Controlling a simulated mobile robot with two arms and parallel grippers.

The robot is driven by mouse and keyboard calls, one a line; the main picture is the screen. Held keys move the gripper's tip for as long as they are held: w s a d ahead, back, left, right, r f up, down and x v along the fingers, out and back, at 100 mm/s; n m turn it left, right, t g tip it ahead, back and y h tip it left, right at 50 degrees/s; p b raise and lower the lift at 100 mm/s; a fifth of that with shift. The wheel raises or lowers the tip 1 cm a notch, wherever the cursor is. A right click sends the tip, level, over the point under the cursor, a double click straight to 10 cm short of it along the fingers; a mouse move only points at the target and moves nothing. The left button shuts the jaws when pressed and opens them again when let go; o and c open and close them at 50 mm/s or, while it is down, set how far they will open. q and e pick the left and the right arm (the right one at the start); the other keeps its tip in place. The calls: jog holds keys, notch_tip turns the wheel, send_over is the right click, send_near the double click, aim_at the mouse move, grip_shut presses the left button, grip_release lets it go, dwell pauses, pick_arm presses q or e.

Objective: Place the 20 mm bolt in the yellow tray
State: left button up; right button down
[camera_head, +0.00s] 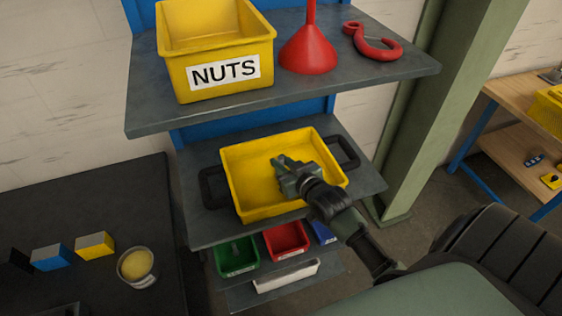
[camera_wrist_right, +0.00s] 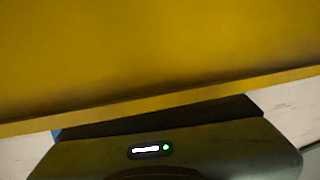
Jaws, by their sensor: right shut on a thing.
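The yellow tray (camera_head: 235,185) sits on the middle shelf of the rack, with black handles at its left and right. It looks empty in the part that I can see. My right gripper (camera_head: 281,163) reaches in from the lower right, over the inside of the tray. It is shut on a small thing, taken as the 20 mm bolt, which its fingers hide. In the right wrist view the yellow tray (camera_wrist_right: 160,45) fills the upper part, and the fingertips are not visible. My left gripper is not in view.
On the shelf above are a yellow NUTS bin (camera_head: 215,50), a red funnel (camera_head: 309,45) and a red hook (camera_head: 373,42). Green (camera_head: 237,257) and red (camera_head: 286,240) bins sit below. A dark table with coloured boxes (camera_head: 94,245) and a tin (camera_head: 137,268) is at left.

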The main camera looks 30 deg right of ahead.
jog(key=c, duration=1.3)
grip_release()
jog(key=shift+f, duration=0.1)
jog(key=shift+c, duration=0.2)
jog(key=shift+r, duration=0.2)
jog(key=shift+s, duration=0.3)
jog(key=b+v, duration=0.2)
jog(key=v, duration=0.9)
jog(key=shift+s, duration=0.2)
jog(key=shift+r, duration=0.15)
